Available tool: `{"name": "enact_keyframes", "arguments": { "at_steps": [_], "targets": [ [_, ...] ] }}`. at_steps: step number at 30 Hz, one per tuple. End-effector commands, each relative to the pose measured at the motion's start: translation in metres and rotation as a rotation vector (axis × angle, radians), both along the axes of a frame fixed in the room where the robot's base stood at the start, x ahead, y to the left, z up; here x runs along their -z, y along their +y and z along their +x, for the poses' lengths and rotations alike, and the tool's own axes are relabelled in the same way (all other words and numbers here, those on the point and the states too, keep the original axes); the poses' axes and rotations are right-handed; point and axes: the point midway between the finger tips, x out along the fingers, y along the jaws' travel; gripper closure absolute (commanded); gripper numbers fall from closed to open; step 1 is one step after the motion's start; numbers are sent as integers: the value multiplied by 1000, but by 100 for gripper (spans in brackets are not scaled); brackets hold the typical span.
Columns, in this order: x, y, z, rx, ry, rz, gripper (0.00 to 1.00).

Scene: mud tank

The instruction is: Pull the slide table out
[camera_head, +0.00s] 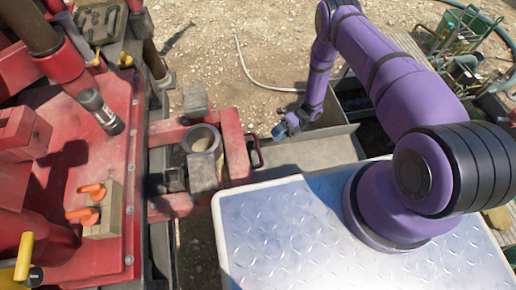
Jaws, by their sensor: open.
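The slide table (231,140) appears to be the red frame beside the red machine, left of centre. It surrounds a round grey collar (201,139) and grey blocks. A small dark red loop handle (256,152) stands out from its right side. My gripper (281,131) is open and empty, at the end of my purple arm, a short way right of and slightly above the handle in the picture. It looks apart from the handle. The fingertips are small and dark, so their exact distance from the handle is hard to judge.
A red machine deck (110,172) with orange levers (90,203) fills the left. A grey metal trough (305,150) lies below my gripper. A hose (262,82) crosses the gravel behind. A green crate (465,28) stands at the top right.

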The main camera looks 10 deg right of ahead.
Motion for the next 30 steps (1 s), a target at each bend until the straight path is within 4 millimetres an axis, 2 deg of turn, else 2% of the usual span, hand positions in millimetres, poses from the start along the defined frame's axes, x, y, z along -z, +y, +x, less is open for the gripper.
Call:
{"name": "enact_keyframes", "arguments": {
  "at_steps": [9, 15, 21, 30],
  "targets": [
    [9, 49, -21, -4, 0, 0, 58],
    [14, 75, -32, -3, -1, -1, 58],
    [17, 87, -37, -1, -2, 0, 58],
    [17, 89, -38, -2, -2, -1, 58]
  ]
}}
